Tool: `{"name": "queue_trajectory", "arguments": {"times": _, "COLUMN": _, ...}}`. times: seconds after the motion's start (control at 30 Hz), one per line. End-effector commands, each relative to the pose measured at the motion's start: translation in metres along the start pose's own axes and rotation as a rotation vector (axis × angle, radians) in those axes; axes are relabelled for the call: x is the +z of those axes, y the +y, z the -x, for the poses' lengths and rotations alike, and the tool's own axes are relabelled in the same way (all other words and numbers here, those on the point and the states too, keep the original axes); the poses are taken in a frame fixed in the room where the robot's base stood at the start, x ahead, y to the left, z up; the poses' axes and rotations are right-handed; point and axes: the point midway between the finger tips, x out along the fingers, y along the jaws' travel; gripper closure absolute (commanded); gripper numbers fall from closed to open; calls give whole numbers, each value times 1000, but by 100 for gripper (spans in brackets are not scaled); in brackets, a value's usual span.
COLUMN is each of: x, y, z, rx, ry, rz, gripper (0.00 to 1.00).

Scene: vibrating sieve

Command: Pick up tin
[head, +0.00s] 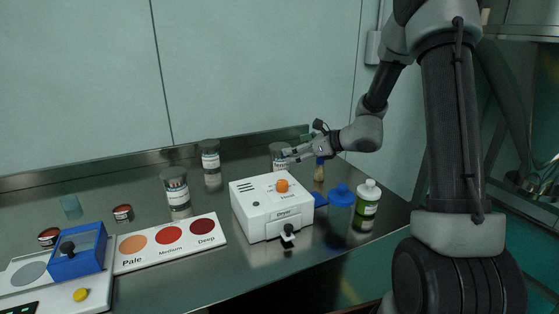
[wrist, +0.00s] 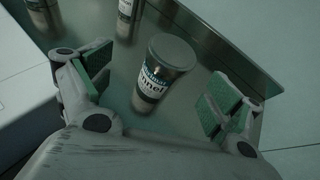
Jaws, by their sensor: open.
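Several tins with white labels and grey lids stand on the metal bench. One tin (head: 281,156) stands behind the white dryer, and my gripper (head: 287,154) is right at it in the head view. In the wrist view this tin (wrist: 161,75) stands upright, its label partly readable, between and beyond my gripper's (wrist: 150,88) two green-padded fingers. The fingers are spread wide and there are gaps on both sides of the tin. Another tin (head: 210,164) stands further left at the back, and a larger one (head: 176,191) stands in front of it.
The white dryer (head: 262,222) with an orange knob stands near the bench front. A green bottle (head: 366,200) and a blue object (head: 341,196) stand to its right. A colour card (head: 130,242) and a blue box (head: 80,262) lie left. The wall (head: 80,80) rises behind the bench.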

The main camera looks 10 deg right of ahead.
Motion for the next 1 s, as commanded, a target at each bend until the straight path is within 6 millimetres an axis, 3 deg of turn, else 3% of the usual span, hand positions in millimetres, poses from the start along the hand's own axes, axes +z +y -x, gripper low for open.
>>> {"name": "queue_trajectory", "arguments": {"times": 0.17, "x": -10, "y": -19, "z": -17, "rx": -47, "ry": -17, "rz": -96, "gripper": 8}}
{"name": "queue_trajectory", "arguments": {"times": 0.47, "x": -11, "y": -17, "z": -48, "rx": -47, "ry": -17, "rz": -99, "gripper": 8}}
{"name": "queue_trajectory", "arguments": {"times": 0.7, "x": -12, "y": -15, "z": -85, "rx": -47, "ry": -17, "rz": -97, "gripper": 8}}
{"name": "queue_trajectory", "arguments": {"times": 0.97, "x": -11, "y": -15, "z": -90, "rx": -48, "ry": -17, "rz": -97, "gripper": 8}}
{"name": "queue_trajectory", "arguments": {"times": 1.0, "x": -11, "y": -15, "z": -90, "rx": -48, "ry": -17, "rz": -97, "gripper": 16}}
